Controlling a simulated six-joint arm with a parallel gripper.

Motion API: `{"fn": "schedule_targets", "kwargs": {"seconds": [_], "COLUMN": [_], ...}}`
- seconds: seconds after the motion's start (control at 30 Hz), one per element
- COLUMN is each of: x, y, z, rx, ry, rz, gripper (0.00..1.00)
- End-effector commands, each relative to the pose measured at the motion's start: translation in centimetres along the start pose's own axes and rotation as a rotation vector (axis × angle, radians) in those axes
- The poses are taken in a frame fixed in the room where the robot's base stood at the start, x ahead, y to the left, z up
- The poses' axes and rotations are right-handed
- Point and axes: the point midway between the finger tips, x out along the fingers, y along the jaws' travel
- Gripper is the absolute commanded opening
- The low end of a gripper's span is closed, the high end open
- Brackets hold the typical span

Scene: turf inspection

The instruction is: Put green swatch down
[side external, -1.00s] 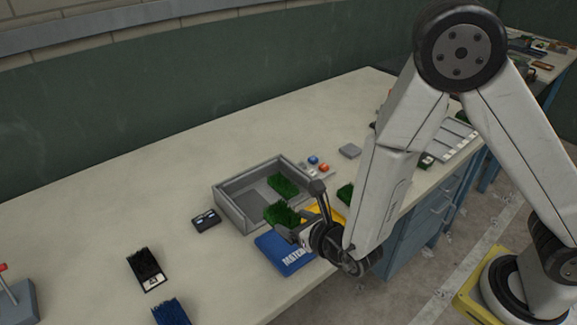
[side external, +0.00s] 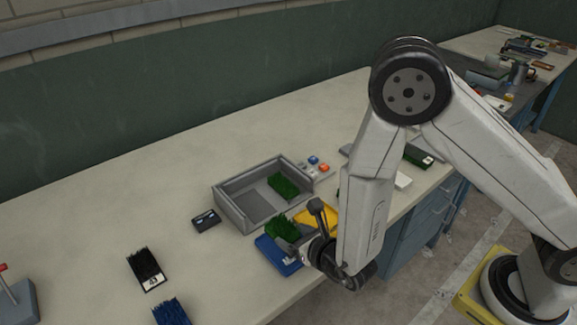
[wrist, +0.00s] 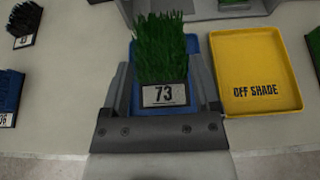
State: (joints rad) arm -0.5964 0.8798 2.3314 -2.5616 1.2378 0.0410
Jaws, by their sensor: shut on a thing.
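My gripper (side external: 300,243) is shut on a green swatch (side external: 280,228), a tuft of turf on a dark base. In the wrist view the green swatch (wrist: 160,50) shows a label reading 73, between the two fingers. It is over the blue tray (wrist: 192,46), which shows in the side view (side external: 270,252) as mostly covered by the swatch and gripper. I cannot tell whether the swatch touches the tray. The yellow tray (wrist: 262,70), marked OFF SHADE, lies just to the right of the blue one.
A grey open box (side external: 232,212) behind the trays holds another green swatch (side external: 283,186). A small black device (side external: 206,220) lies left of it. A black swatch (side external: 146,268) and a blue swatch (side external: 172,312) lie at the left. The bench between is clear.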

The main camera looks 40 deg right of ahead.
Motion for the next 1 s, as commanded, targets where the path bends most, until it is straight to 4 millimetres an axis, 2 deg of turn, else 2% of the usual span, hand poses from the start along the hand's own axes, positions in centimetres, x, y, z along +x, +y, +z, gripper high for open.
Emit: {"fn": "schedule_targets", "kwargs": {"seconds": [0.5,1.0], "x": [1.2,1.4], "y": [0.0,0.0], "z": [-3.1,-3.5], "rx": [-0.001,-0.001], "ry": [0.001,0.0], "rz": [0.001,0.0], "gripper": [0.15,0.15]}}
